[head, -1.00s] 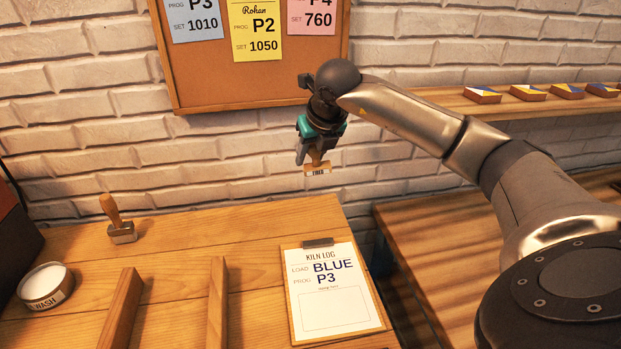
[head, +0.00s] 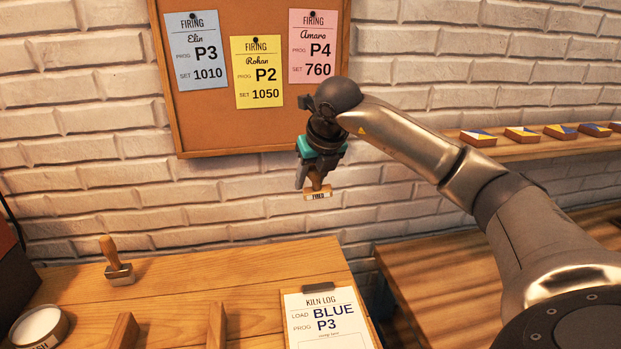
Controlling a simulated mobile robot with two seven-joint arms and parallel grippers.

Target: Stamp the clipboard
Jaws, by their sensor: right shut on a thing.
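My right gripper (head: 318,176) is shut on a wooden-handled stamp (head: 318,192) with a label that reads FIRED. It holds the stamp in the air in front of the brick wall, above and behind the clipboard. The clipboard (head: 318,288) lies on the wooden table. Its sheet reads KILN LOG, LOAD BLUE, PROG P3, and its lower part is cut off by the picture's bottom edge. A second wooden-handled stamp (head: 117,262) stands on the table at the left. My left gripper is not in view.
A WASH tub (head: 40,328) sits at the lower left. Two wooden bars (head: 216,325) lie on the table (head: 180,285). A cork board (head: 205,125) with firing cards hangs on the wall. A shelf (head: 540,147) with painted tiles is at the right.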

